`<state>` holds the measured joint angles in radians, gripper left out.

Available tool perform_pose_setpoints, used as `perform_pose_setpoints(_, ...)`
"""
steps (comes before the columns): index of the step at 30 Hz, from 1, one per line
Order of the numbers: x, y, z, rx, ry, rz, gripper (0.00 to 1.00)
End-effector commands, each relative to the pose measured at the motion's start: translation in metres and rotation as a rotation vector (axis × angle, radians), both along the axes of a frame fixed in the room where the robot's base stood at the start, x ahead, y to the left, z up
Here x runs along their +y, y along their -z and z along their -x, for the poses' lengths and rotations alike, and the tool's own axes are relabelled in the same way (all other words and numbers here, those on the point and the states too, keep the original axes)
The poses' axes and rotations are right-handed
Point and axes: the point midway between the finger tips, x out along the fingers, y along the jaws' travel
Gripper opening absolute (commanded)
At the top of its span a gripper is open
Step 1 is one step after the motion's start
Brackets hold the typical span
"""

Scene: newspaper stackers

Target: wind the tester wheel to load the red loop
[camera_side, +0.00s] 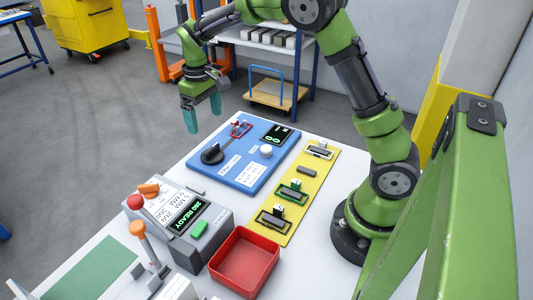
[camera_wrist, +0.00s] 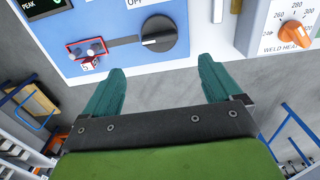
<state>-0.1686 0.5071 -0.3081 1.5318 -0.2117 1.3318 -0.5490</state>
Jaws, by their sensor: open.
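The blue tester (camera_side: 232,178) lies on the white table. Its black round wheel (camera_side: 212,154) is at its left end in the side view. In the wrist view the wheel (camera_wrist: 162,29) has a white mark and sits ahead of my fingertips. The red loop (camera_side: 240,129) is at the tester's far edge; in the wrist view it (camera_wrist: 85,46) is left of the wheel, with a small pale piece beside it. My gripper (camera_side: 203,113) is open and empty, in the air beyond the tester's far edge. Its teal fingers (camera_wrist: 161,66) are apart and touch nothing.
A grey welder box (camera_side: 185,215) with an orange knob and display stands nearer the camera. A yellow strip (camera_side: 285,218) with several small parts and a red tray (camera_side: 245,265) lie on the table. A shelf (camera_side: 262,45) and trolley stand behind on the floor.

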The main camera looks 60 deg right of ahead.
Motion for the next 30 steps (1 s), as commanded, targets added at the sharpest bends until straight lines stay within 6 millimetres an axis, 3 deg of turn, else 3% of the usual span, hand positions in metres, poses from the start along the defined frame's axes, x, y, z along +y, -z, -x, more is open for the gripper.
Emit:
perform_pose_setpoints(6,0.000,0.050,0.001,0.005,0.002,0.001,0.92)
perform_pose_setpoints(13,0.000,0.086,0.001,0.002,0.001,0.000,0.92)
perform_pose_setpoints(18,0.000,0.097,0.000,-0.001,0.001,0.000,0.92)
perform_pose_setpoints(27,0.000,0.098,0.000,-0.002,0.002,0.000,0.92)
perform_pose_setpoints(30,0.000,0.098,0.000,-0.002,0.002,0.000,0.76)
